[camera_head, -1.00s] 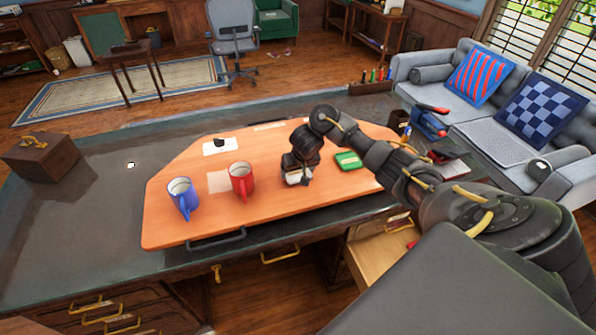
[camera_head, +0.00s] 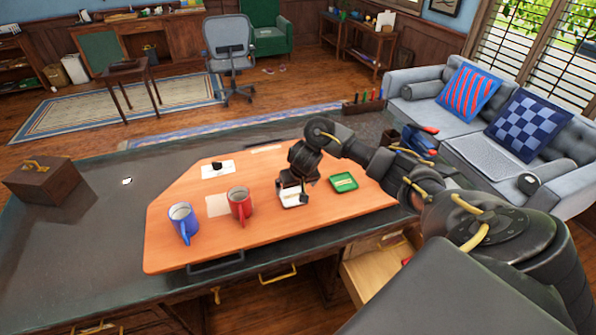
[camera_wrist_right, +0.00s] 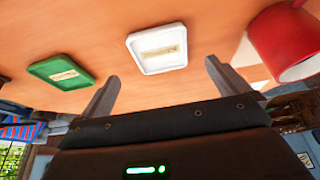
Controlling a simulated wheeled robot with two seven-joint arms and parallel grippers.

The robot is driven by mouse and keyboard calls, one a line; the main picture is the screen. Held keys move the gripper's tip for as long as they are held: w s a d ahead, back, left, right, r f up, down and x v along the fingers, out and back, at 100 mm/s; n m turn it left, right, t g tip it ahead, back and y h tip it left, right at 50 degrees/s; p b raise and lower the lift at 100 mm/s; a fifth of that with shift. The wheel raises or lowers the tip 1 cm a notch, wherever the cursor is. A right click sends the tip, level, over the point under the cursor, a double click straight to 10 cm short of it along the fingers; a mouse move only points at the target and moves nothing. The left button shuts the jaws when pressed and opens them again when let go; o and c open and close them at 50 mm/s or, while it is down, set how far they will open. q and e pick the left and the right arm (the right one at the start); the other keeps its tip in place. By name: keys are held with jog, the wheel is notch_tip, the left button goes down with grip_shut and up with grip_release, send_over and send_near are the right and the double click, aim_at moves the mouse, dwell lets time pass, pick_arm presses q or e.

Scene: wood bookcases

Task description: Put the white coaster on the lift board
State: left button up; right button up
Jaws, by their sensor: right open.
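The white coaster (camera_head: 291,199) lies flat on the orange lift board (camera_head: 170,250), between the red mug (camera_head: 239,205) and the green coaster (camera_head: 343,182). In the right wrist view the white coaster (camera_wrist_right: 158,48) shows whole, with a small tan label in its middle. My right gripper (camera_head: 294,187) is just above it and hides part of it in the head view. In the wrist view its two fingers (camera_wrist_right: 161,75) are spread and empty, with the coaster beyond their tips and apart from them. My left gripper is not in view.
A blue mug (camera_head: 183,222) stands left of the red mug. A white sheet with a dark object (camera_head: 217,169) lies at the board's back left. A wooden box (camera_head: 42,180) stands on the dark desk at left. The board's front right is clear.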

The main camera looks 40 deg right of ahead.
pick_arm(q)
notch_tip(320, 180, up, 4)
jog(key=p, duration=0.3)
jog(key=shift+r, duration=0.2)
pick_arm(e)
jog(key=v, duration=0.5)
jog(key=shift+s+r, duration=0.1)
jog(key=shift+r, duration=0.2)
